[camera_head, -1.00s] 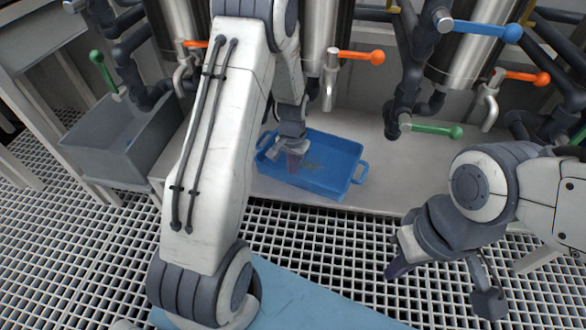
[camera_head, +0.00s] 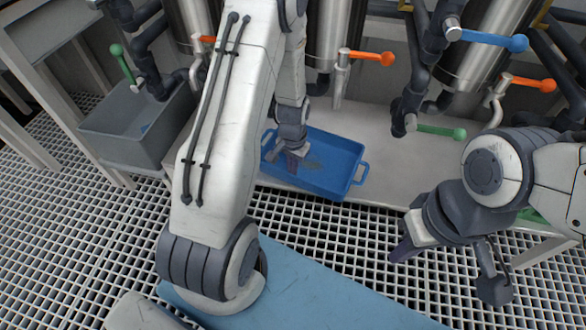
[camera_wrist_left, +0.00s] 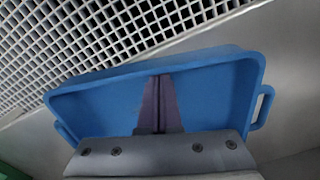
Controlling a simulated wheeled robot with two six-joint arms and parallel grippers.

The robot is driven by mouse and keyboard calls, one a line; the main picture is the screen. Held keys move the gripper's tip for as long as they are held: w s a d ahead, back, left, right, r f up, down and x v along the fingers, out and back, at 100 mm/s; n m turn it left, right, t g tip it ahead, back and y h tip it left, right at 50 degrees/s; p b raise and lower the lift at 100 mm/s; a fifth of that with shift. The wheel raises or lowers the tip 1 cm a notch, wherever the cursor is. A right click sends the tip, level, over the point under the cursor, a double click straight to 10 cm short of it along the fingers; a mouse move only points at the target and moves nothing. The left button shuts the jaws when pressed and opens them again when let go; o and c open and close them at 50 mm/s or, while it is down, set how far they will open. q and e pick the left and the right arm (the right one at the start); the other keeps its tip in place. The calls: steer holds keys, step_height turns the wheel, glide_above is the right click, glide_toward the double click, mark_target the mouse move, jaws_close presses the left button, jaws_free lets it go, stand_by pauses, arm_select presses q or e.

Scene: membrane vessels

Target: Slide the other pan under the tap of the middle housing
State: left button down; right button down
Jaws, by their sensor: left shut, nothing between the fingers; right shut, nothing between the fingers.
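A blue pan (camera_head: 325,160) with a loop handle at each end sits on the pale bench, below and slightly left of the middle housing's tap (camera_head: 340,80), which has an orange lever. My left gripper (camera_head: 292,163) is shut and empty, fingers pointing down within the pan's outline. In the left wrist view, the shut fingers (camera_wrist_left: 158,88) show against the inside of the blue pan (camera_wrist_left: 215,90), near its grating-side wall; contact is unclear. My arm hides part of the pan's left side. My right gripper (camera_head: 402,250) is shut and empty above the floor grating, right of the pan.
A grey bin (camera_head: 125,145) with something blue inside stands at the left. Dark pipes with a blue lever (camera_head: 490,40) and a green lever (camera_head: 440,131) hang over the bench. A green object (camera_head: 535,217) is mostly hidden behind my right arm. Bench (camera_head: 400,175) right of the pan is clear.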

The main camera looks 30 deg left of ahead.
arm_select(q)
step_height(320, 180, up, 9)
steer(key=p, duration=0.8)
steer(key=shift+p, duration=0.3)
steer(key=shift+r, duration=0.15)
steer(key=s+d+r+t, duration=0.1)
steer(key=s+d+r, duration=0.25)
steer(key=r, duration=0.55)
steer(key=s+d+r+t, duration=0.2)
steer(key=s+d+r, duration=0.15)
steer(key=r, duration=0.55)
steer(key=s+d+r+m+g+h+p, duration=0.1)
steer(key=s+d+r+m+g, duration=0.15)
steer(key=s+d, duration=0.45)
steer(key=s+d+r+m+g, duration=0.1)
steer(key=s+d+r+m, duration=0.3)
steer(key=s+d, duration=0.25)
step_height(320, 180, up, 33)
steer(key=p, duration=3.3)
steer(key=shift+s+a+f, duration=0.15)
steer(key=shift+a+f, duration=0.05)
steer(key=shift+a, duration=0.05)
